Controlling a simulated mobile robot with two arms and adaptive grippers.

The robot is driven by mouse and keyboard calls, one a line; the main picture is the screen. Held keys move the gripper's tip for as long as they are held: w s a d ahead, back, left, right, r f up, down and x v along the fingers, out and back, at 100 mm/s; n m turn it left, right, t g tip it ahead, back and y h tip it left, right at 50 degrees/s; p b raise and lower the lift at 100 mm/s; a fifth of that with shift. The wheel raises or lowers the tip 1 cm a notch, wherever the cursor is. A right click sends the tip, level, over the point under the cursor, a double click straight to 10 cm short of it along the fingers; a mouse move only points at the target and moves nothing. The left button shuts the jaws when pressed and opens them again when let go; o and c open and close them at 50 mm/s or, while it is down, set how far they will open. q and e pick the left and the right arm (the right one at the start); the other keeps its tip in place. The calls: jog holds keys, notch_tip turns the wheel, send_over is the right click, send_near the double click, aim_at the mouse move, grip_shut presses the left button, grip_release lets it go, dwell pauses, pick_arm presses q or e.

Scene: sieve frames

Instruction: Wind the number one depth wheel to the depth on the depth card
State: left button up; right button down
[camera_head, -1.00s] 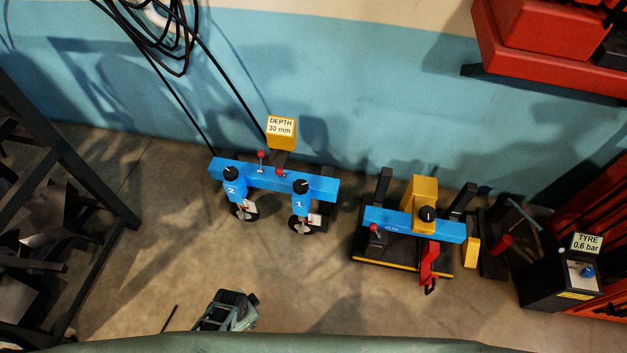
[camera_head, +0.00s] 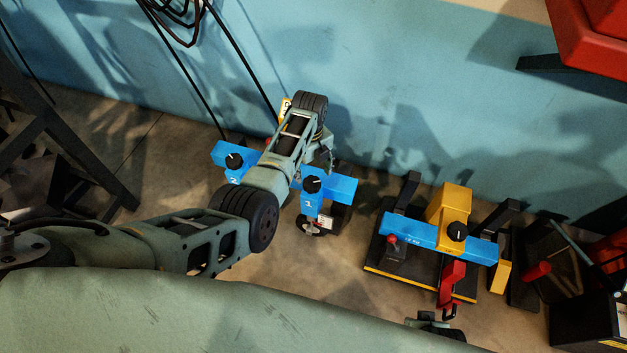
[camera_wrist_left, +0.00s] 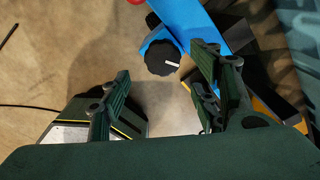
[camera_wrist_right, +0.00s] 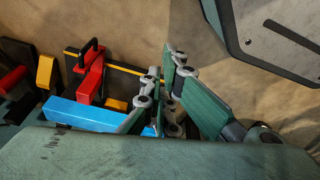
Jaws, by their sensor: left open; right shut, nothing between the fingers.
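The number one depth wheel, a black knob with a white mark (camera_head: 311,184), sits on a blue unit marked 1 at the right of the blue bar (camera_head: 342,188). My left gripper (camera_head: 322,152) hangs over the bar, just above that knob in the picture. In the left wrist view its open, empty fingers (camera_wrist_left: 160,95) show with a black knob (camera_wrist_left: 162,57) beyond them, apart from them. The depth card (camera_head: 285,106) is almost wholly hidden behind my left arm; its text cannot be read. My right gripper (camera_head: 436,326) is low at the front; its fingers are shut in the right wrist view (camera_wrist_right: 162,85).
The number two knob (camera_head: 234,160) is on the same bar, left of my arm. A second stand with a blue bar (camera_head: 420,240), yellow post (camera_head: 449,210) and red part (camera_head: 451,280) is at right. A black frame (camera_head: 85,165) stands at left. Floor between the stands is clear.

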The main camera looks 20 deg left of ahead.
aim_at(310, 183)
pick_arm(q)
notch_tip(310, 183, down, 7)
jog(key=b, duration=0.3)
jog(key=shift+r, duration=0.2)
jog(key=shift+f, duration=0.15)
pick_arm(e)
notch_tip(310, 183, up, 12)
jog(key=w, duration=0.2)
jog(key=shift+w+t, duration=0.15)
jog(key=shift+t, duration=0.25)
pick_arm(q)
jog(key=shift+c, duration=0.5)
jog(key=c, duration=1)
jog(key=shift+s+a+n, duration=0.1)
jog(key=shift+n, duration=0.2)
pick_arm(e)
jog(key=shift+w+f, duration=0.15)
jog(key=shift+f, duration=0.15)
